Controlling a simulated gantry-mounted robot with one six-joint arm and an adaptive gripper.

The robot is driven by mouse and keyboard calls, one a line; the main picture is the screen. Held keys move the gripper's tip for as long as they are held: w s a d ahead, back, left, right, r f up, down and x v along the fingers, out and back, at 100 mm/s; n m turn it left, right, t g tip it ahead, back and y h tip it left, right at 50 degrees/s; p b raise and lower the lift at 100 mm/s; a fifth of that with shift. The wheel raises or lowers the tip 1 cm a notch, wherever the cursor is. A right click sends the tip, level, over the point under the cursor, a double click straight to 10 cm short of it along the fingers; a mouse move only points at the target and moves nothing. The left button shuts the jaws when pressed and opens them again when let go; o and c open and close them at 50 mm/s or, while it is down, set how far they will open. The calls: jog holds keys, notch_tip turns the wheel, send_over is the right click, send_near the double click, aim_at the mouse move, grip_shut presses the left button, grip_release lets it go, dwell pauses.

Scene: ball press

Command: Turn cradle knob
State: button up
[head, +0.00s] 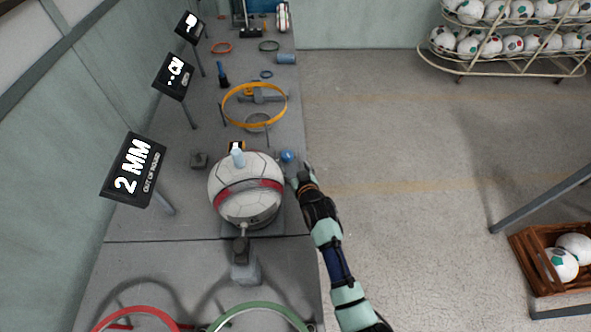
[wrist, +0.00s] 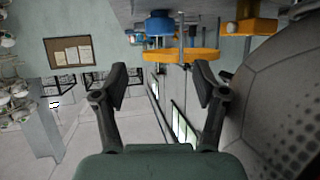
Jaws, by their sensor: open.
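A small blue knob (head: 287,156) sits at the right side of the ball's cradle, close to the table's right edge. A white and grey ball with a red band (head: 247,188) rests on the cradle; its speckled side fills the right of the wrist view (wrist: 285,110). My gripper (head: 302,173) is just beside the knob, at the table edge. In the wrist view my gripper's fingers (wrist: 162,82) are spread wide with nothing between them. A blue round piece (wrist: 160,24) shows above and beyond them; I cannot tell whether it is the same knob.
An orange hoop (head: 255,104) stands on the table behind the ball. A sign reading "2 MM" (head: 134,170) stands at left. A green hoop (head: 258,317) and a red hoop (head: 137,318) are at the front. Open floor (head: 420,190) lies right of the table.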

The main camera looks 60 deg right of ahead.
aim_at(288, 155)
jog(key=d+f+y+b, duration=0.1)
jog(key=b, duration=0.1)
jog(key=d+f+n+y+b, duration=0.1)
jog(key=d+f+b, duration=0.1)
jog(key=b, duration=0.1)
jog(key=d+f+n+t+y+b, duration=0.1)
jog(key=f+b, duration=0.1)
jog(key=b, duration=0.1)
jog(key=shift+w+d+f, duration=0.1)
jog(key=shift+d+f, duration=0.05)
jog(key=shift+d, duration=0.15)
jog(key=d+r+n+t+y+b, duration=0.1)
jog(key=n+b, duration=0.1)
jog(key=r+n+t+y+b, duration=0.1)
jog(key=n+y+b, duration=0.1)
jog(key=shift+d+r+t, duration=0.4)
jog(key=shift+w+a+r, duration=0.1)
jog(key=shift+r, duration=0.2)
jog(key=shift+w, duration=0.2)
jog(key=b+x, duration=0.3)
jog(key=x, duration=0.4)
jog(key=shift+f+b, duration=0.1)
jog(key=shift+b, duration=0.25)
jog(key=shift+w, duration=0.25)
